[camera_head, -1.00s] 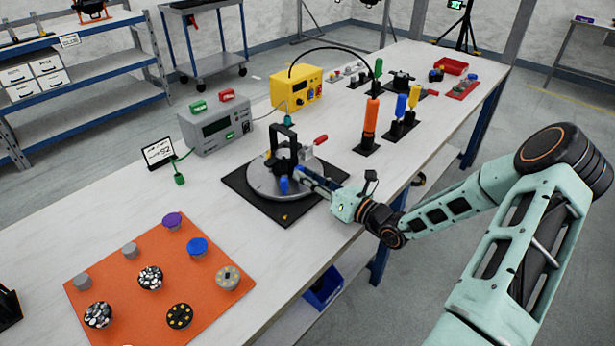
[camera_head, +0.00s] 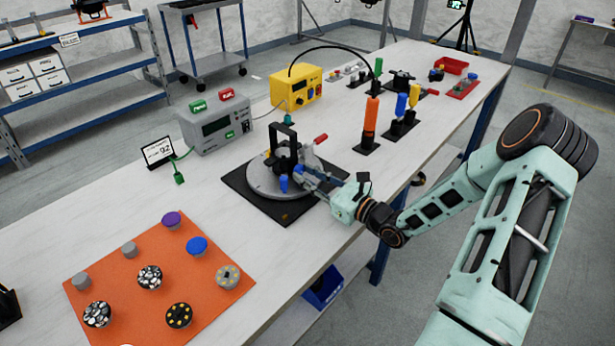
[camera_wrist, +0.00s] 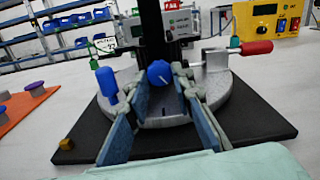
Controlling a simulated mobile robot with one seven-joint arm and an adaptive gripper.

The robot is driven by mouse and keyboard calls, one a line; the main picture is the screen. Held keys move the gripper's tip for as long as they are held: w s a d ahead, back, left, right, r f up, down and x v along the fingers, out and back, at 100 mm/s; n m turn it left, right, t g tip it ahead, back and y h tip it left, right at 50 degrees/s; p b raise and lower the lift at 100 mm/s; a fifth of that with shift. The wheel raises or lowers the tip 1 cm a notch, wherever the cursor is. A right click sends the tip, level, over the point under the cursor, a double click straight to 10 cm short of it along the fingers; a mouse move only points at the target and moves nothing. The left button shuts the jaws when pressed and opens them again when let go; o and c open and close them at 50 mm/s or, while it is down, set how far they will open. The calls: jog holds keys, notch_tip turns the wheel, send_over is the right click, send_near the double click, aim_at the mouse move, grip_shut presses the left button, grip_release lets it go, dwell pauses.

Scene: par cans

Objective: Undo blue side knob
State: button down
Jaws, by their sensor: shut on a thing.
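A round grey turntable fixture (camera_head: 262,182) sits on a black base plate (camera_head: 285,217) on the bench. A black upright frame (camera_head: 283,133) stands on it. The blue side knob (camera_wrist: 160,73) faces the wrist camera, with a pale line on its face. My gripper (camera_wrist: 160,82) is shut on this knob, one finger on each side; the knob also shows small at the fingertips in the head view (camera_head: 298,170). A separate blue upright handle (camera_wrist: 107,84) stands just left of the fingers, and in the head view it is left of them too (camera_head: 284,183).
A red-handled lever (camera_wrist: 250,48) sticks out at the fixture's right. A grey box (camera_head: 217,125) and a yellow box (camera_head: 297,88) stand behind. An orange driver (camera_head: 371,118) stands to the right. An orange mat (camera_head: 130,255) with several knobs lies front left.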

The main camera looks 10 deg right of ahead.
jog(key=shift+n, duration=1)
jog(key=c, duration=1.9)
grip_release()
jog(key=shift+c, duration=0.2)
jog(key=v, duration=1.1)
jog(key=shift+s+d, duration=0.1)
jog(key=shift+s, duration=0.1)
jog(key=shift+s+d, duration=0.15)
jog(key=shift+s, duration=0.1)
